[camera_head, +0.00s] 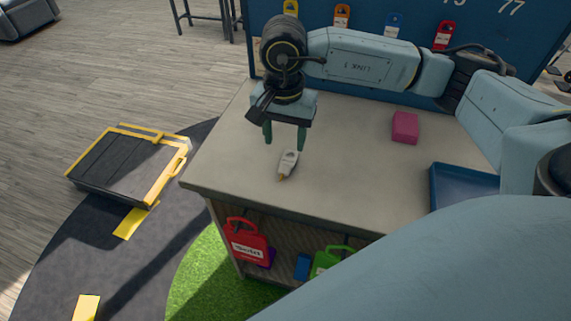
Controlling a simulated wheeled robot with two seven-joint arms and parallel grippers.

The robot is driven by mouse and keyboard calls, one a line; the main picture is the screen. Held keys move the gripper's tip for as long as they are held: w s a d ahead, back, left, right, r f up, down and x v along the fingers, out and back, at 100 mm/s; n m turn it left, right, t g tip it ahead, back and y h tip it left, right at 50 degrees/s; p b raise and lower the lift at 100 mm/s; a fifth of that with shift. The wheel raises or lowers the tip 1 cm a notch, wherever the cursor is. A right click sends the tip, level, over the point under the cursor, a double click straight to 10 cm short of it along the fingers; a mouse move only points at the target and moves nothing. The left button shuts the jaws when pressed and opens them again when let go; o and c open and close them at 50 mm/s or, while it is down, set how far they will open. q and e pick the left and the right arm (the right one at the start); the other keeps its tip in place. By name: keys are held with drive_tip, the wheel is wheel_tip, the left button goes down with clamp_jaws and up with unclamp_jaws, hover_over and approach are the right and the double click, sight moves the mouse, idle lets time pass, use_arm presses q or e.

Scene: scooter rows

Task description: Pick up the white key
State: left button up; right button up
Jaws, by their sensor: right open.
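The white key (289,162) lies on the grey tabletop (350,180), left of its middle, with an orange-yellow tip pointing toward the front edge. My right gripper (285,144) hangs over the table, pointing down, with its two green fingers spread apart. The gap between the fingers is empty. In the picture the fingertips are just above the key's far end; I cannot tell their exact height over the table. My left gripper is not in view.
A pink block (405,128) and a blue tray (462,186) are on the table's right side. Tags hang on the blue board (470,50) behind. Red (246,243) and green (328,262) tags are below the front edge. A dark yellow-edged platform (125,168) lies left.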

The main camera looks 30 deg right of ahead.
sight(284, 169)
wheel_tip(284, 169, down, 9)
drive_tip(key=shift+s+a+r, duration=0.15)
drive_tip(key=c, duration=1.1)
